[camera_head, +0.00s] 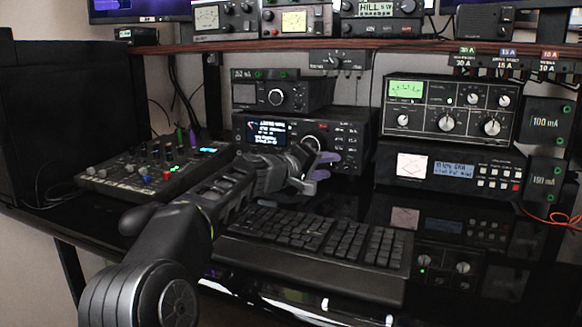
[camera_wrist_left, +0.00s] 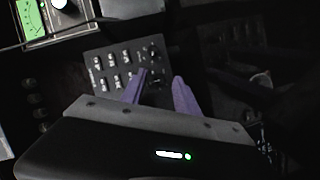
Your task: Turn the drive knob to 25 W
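The transceiver (camera_head: 262,131) stands under the shelf, with a lit display, a large dial and small controls at its right. I cannot read which control is the drive knob. My left gripper (camera_head: 324,167) is in front of its lower right face, with its purple fingers apart. In the left wrist view, the gripper (camera_wrist_left: 160,88) points at a dark panel (camera_wrist_left: 113,60) with several buttons. A small dark knob (camera_wrist_left: 154,50) with pale marks is just beyond the fingertips. The fingers partly hide the panel, and I see nothing clearly held. My right gripper is not in view.
A keyboard (camera_head: 315,240) lies in front of the transceiver, below my left arm. A mixer (camera_head: 150,172) is at left. A tuner with a green meter (camera_head: 405,89) stands on another unit (camera_head: 445,170) at right. The shelf edge (camera_head: 250,46) is above.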

